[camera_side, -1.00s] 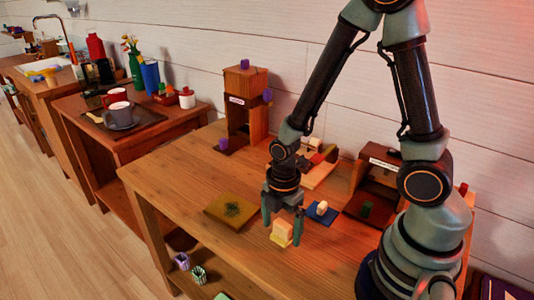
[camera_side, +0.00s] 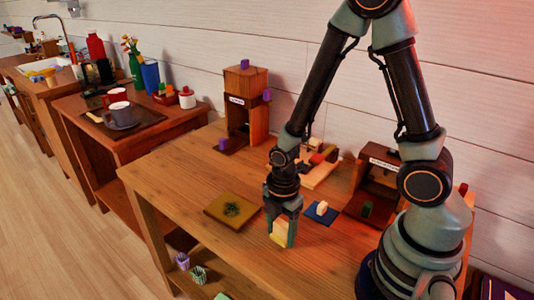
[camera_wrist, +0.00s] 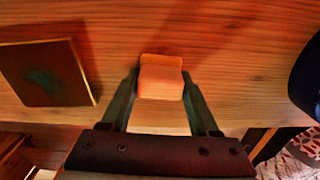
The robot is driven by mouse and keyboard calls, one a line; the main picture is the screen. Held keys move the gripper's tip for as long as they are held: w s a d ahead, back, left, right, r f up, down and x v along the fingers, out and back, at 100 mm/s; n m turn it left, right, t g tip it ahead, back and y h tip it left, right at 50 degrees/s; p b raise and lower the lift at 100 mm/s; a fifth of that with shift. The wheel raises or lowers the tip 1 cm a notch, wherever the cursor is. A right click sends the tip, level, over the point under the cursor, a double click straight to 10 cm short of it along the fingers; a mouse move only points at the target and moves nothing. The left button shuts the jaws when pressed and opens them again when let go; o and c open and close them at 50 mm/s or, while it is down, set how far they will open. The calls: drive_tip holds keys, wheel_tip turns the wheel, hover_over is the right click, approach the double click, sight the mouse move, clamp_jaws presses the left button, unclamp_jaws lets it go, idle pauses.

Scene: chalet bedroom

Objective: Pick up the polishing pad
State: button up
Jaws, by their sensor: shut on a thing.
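The polishing pad appears to be the small block with a pale orange top and a yellow lower layer (camera_side: 279,234), near the front edge of the wooden table (camera_side: 190,180). My gripper (camera_side: 281,236) points down and is shut on it, one finger on each side. The finger nearer the side camera hides part of the block. In the wrist view the pad (camera_wrist: 160,77) sits between my fingertips (camera_wrist: 160,88). I cannot tell whether it touches the table.
A yellowish square board with a dark patch (camera_side: 232,210) lies left of my gripper. A blue mat (camera_side: 315,219) with a cream block (camera_side: 322,207) lies to the right. Wooden stands (camera_side: 245,105) and (camera_side: 378,175) rise at the back. Bare tabletop lies behind the board.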

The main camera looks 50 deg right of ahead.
sight(281, 225)
drive_tip(key=shift+r, duration=0.1)
wheel_tip(281, 225, up, 20)
idle(0.5)
drive_tip(key=o, duration=0.6)
drive_tip(key=c, duration=0.4)
drive_tip(key=w+d+f, duration=0.3)
drive_tip(key=d, duration=0.1)
drive_tip(key=w+d+f, duration=0.4)
drive_tip(key=d, duration=0.1)
drive_tip(key=w+d+f, duration=0.3)
drive_tip(key=w+d, duration=0.1)
drive_tip(key=d, duration=0.1)
drive_tip(key=shift+w+d+f, duration=0.1)
drive_tip(key=shift+w+f, duration=0.05)
drive_tip(key=shift+f, duration=0.2)
drive_tip(key=shift+c, duration=0.2)
drive_tip(key=shift+f, duration=2.8)
